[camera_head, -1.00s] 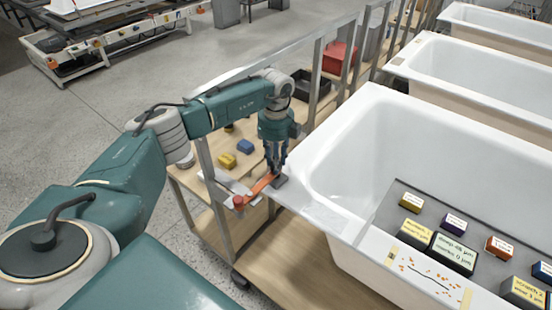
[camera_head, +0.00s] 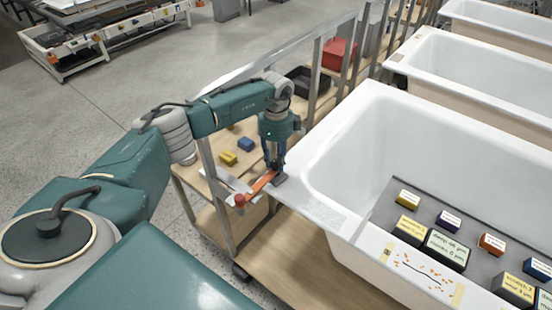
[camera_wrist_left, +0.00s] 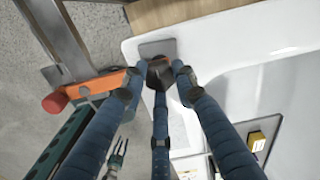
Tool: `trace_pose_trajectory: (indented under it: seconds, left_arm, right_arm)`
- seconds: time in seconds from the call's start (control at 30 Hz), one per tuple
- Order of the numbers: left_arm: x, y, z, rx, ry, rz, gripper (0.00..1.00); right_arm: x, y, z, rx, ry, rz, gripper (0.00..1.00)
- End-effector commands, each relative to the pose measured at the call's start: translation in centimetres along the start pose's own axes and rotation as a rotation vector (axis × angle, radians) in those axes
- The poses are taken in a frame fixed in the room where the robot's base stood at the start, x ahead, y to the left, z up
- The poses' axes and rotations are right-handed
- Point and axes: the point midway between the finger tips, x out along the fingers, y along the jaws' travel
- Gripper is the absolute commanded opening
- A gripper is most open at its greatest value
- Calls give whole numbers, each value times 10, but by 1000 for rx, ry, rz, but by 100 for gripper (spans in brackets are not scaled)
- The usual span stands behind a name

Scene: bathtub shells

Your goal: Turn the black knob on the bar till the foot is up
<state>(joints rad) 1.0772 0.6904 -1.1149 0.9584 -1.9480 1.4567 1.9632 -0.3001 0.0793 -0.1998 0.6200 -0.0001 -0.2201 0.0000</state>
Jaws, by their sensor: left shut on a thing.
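An orange bar (camera_head: 262,182) with a red end (camera_head: 240,198) reaches to the near-left corner of the front bathtub (camera_head: 318,150). It also shows in the left wrist view (camera_wrist_left: 103,84). A grey plate (camera_head: 280,179) at the bar's tub end lies at the rim; I cannot tell whether the foot is raised. My left gripper (camera_head: 273,166) points down at that end. In the left wrist view its blue fingers (camera_wrist_left: 160,78) close around the black knob (camera_wrist_left: 158,68), which they partly hide.
Yellow (camera_head: 228,157) and blue (camera_head: 245,144) blocks lie on the wooden shelf (camera_head: 212,135) behind the arm. A metal post (camera_head: 217,190) stands left of the bar. A grey tray (camera_head: 385,225) with several labelled blocks spans the tub.

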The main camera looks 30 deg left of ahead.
Motion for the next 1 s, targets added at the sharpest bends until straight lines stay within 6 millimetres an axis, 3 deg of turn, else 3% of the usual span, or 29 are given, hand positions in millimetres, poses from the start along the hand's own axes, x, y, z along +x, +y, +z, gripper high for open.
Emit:
trace_pose_trajectory:
  seconds: [0.43,0.47,0.57,0.87,1.0]
  left_arm:
    - [-2,-2,1,-13,0,-5,2]
    - [-2,-2,1,-13,0,-5,30]
    - [-1,-2,1,-12,0,-5,48]
    - [-2,-1,0,-10,0,-2,48]
    - [-14,-2,0,-10,1,-5,48]
  right_arm:
    - [-1,1,0,-1,0,1,40]
    - [-1,1,0,-1,0,1,40]
    - [-1,1,0,-1,0,1,40]
    - [0,4,0,-2,0,4,40]
    - [-1,2,0,-1,0,3,40]
